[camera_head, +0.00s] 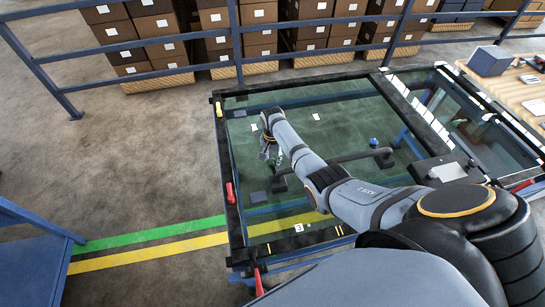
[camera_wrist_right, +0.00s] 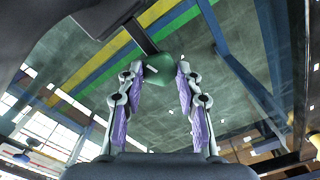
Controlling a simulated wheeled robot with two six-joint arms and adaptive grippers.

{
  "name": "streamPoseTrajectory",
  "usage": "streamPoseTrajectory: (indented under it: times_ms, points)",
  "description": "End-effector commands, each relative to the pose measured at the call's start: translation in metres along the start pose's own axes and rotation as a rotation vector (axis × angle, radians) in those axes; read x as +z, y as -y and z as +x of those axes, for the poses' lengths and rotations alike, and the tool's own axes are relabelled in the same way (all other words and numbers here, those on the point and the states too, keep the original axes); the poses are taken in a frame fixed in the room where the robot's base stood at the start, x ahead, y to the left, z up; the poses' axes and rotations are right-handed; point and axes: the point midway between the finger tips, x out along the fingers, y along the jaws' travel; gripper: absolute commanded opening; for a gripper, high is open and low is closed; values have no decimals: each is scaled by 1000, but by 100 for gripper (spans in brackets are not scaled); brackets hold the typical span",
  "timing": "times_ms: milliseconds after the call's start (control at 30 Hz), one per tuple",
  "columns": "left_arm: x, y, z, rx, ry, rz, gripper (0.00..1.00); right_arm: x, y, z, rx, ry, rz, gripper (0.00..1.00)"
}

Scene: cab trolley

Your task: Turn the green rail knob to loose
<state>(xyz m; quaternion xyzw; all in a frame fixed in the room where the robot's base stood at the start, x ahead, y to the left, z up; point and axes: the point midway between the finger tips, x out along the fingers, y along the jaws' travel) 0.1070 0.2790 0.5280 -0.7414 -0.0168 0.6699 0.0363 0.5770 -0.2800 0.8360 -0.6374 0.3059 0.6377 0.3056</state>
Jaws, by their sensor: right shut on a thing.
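The green rail knob (camera_wrist_right: 161,72) shows in the right wrist view, between the two fingertips, with a short white mark on its face. My right gripper (camera_wrist_right: 160,78) is shut on it, one purple-padded finger on each side. In the head view my right gripper (camera_head: 268,152) is over the glass panel, at the far end of my right arm. There the green knob is hidden or too small to make out. I cannot tell from the white mark whether the knob stands at loose. My left gripper is not in view.
A grey bar (camera_head: 355,157) and a blue knob (camera_head: 374,142) are near my right arm. A blue railing (camera_head: 236,45) and stacked boxes stand behind.

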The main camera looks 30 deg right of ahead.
Motion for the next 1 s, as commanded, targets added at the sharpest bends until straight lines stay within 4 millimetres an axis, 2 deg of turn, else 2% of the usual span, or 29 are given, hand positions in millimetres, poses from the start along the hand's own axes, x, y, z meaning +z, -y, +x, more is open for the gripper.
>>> streamPoseTrajectory:
  times_ms: [300,1000]
  points:
    - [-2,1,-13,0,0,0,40,0,1,-2,0,0,-301,3]
    - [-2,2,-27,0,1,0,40,1,2,-1,-1,-1,-965,3]
